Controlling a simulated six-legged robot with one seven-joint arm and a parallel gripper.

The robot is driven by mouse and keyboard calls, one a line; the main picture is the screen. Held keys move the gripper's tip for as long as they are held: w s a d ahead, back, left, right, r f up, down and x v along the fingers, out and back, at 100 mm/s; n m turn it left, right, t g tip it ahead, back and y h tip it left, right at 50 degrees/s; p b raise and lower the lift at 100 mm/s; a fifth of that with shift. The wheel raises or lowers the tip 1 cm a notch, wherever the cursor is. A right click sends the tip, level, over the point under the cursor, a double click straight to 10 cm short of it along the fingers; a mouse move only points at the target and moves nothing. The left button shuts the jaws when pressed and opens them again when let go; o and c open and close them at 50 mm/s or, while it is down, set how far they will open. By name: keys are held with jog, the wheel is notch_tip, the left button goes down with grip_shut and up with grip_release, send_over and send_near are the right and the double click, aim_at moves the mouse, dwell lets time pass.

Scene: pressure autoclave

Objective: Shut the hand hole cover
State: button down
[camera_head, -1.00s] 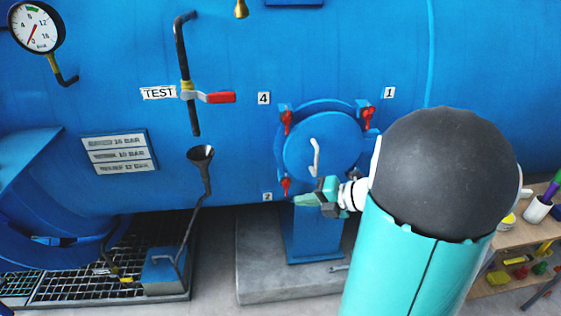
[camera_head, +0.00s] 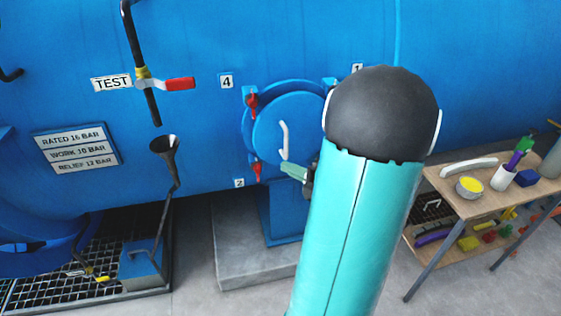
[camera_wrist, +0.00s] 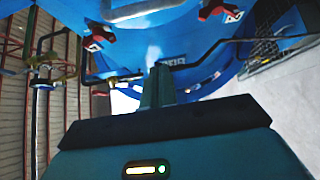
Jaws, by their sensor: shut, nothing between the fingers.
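The hand hole cover (camera_head: 266,132) is a round blue disc with a white curved handle (camera_head: 285,140), on the side of the blue vessel. It lies in front of its ring; I cannot tell if it sits flush. Red clamps show at its upper left (camera_head: 252,103) and lower left (camera_head: 258,170). My arm hides its right side and the clamps there. My gripper (camera_head: 291,171) is just below the handle's lower end, shut and empty; contact is unclear. In the wrist view my shut fingers (camera_wrist: 158,84) point toward the blue vessel, with red clamp parts (camera_wrist: 98,33) near the top.
A red-handled test valve (camera_head: 165,84) and a funnel (camera_head: 165,147) are left of the cover. A blue support on a concrete plinth (camera_head: 230,245) stands below. A wooden table (camera_head: 455,202) with cups and small items is at right. Grey floor lies between.

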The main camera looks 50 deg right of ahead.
aim_at(260, 141)
jog(key=w, duration=0.6)
jog(key=w+d, duration=0.1)
jog(key=w, duration=0.3)
jog(key=shift+w+d+r, duration=0.1)
jog(key=shift+w+d, duration=0.2)
jog(key=shift+w, duration=0.2)
jog(key=shift+w+d+m+h, duration=0.3)
jog(key=shift+w+h, duration=0.15)
jog(key=shift+w, duration=0.3)
jog(key=shift+w+d+m+h, duration=0.3)
jog(key=shift+w+h, duration=0.15)
jog(key=shift+w, duration=0.3)
jog(key=shift+w+d+r+h, duration=0.1)
jog(key=shift+w+r+h, duration=0.1)
jog(key=shift+h, duration=0.2)
jog(key=shift+f, duration=0.15)
